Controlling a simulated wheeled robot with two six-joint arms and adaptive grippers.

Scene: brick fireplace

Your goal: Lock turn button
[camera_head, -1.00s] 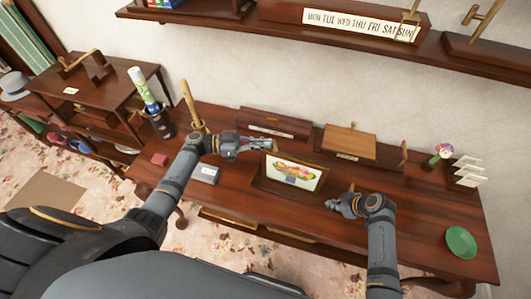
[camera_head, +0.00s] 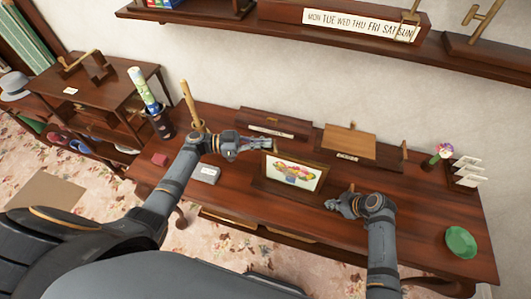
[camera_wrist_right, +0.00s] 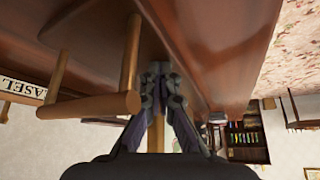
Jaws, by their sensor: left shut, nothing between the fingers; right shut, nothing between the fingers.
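I cannot make out the turn button for certain in either view. A framed picture (camera_head: 293,172) with a colourful print stands tilted on the desk, near the middle in the head view. My left gripper (camera_head: 272,143) is shut and empty, just above and behind the frame's upper left corner; I cannot tell if it touches. My right gripper (camera_head: 331,204) is shut and empty, low over the desk to the right of the frame. In the right wrist view its fingers (camera_wrist_right: 160,76) are together beside wooden bars (camera_wrist_right: 118,104).
A shelf (camera_head: 280,27) hangs above.

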